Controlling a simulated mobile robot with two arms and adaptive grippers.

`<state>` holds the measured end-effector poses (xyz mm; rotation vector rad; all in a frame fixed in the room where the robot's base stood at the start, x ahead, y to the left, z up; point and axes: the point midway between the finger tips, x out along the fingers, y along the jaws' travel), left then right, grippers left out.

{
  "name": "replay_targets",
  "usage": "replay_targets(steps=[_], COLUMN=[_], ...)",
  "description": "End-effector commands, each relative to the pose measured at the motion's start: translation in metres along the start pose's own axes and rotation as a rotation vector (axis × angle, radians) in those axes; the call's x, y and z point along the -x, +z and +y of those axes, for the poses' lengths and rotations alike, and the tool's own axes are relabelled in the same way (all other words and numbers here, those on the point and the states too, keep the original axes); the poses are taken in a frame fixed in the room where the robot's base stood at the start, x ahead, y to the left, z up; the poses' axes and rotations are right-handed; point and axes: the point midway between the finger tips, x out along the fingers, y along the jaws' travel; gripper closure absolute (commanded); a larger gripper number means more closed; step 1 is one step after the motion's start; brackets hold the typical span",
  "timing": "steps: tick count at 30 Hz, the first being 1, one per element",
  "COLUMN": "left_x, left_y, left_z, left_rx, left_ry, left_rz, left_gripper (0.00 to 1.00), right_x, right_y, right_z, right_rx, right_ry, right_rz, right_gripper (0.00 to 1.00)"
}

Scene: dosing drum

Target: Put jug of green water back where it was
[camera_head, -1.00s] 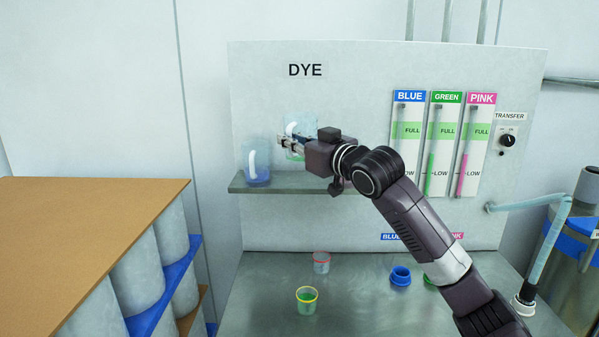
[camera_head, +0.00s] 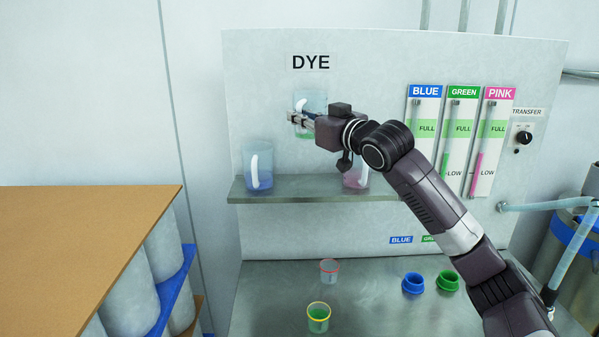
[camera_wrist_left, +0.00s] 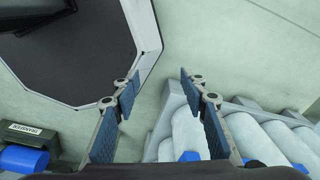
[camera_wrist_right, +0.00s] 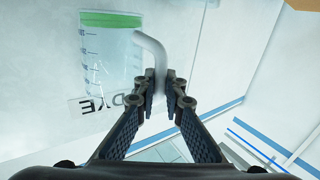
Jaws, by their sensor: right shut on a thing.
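The jug of green water (camera_head: 311,103) is clear with a white handle and hangs in the air just above the shelf (camera_head: 215,190), below the DYE sign. My right gripper (camera_head: 298,119) is shut on its handle; the right wrist view shows the fingers (camera_wrist_right: 160,92) clamped on the handle, with the jug (camera_wrist_right: 108,58) and its green band beside them. The jug's lower part is partly hidden by the gripper. My left gripper (camera_wrist_left: 160,85) shows only in its wrist view, open and empty, away from the panel.
A blue-water jug (camera_head: 258,168) stands at the shelf's left end, and a pink-water jug (camera_head: 355,176) stands right of it, partly behind my arm. Between them the shelf looks clear. Cups (camera_head: 318,317) and (camera_head: 329,270) stand on the metal table below.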

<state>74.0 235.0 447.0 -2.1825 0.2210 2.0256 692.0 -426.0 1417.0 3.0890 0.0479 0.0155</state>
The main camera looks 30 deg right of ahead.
Motion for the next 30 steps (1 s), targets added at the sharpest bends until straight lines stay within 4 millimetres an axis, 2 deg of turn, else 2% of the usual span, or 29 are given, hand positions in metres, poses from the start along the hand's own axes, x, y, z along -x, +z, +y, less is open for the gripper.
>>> replay_targets(steps=[1, 5, 12, 17, 20, 25, 30], left_x=[0.001, 0.004, 0.009, 0.011, 0.012, 0.017, 0.018], left_y=[0.005, 0.007, -0.023, -0.029, -0.025, -0.016, -0.012], left_z=[0.000, 0.000, -0.005, -0.006, -0.005, -0.004, -0.004], left_rx=[0.000, -0.001, -0.002, -0.001, -0.001, -0.001, -0.001], left_ry=[0.000, 0.000, -0.006, -0.006, -0.006, -0.004, -0.004], left_rz=[-0.007, -0.009, 0.032, 0.041, 0.035, 0.022, 0.016], left_gripper=[0.60, 0.60, 0.60, 0.60, 0.60, 0.60, 0.60], right_x=[0.000, 0.000, 0.001, 0.000, 0.001, 0.001, 0.001], right_y=[0.012, 0.038, 0.083, 0.098, 0.105, 0.129, 0.138], right_z=[-0.001, -0.003, -0.005, -0.005, -0.006, -0.007, -0.007], right_rx=[-0.001, -0.002, -0.002, -0.001, -0.002, -0.003, 0.000], right_ry=[-0.001, -0.002, -0.001, 0.000, -0.001, -0.001, 0.000], right_rz=[-0.005, -0.004, -0.002, 0.002, 0.000, -0.002, 0.002], right_gripper=[1.00, 1.00, 1.00, 1.00, 1.00, 1.00, 1.00])
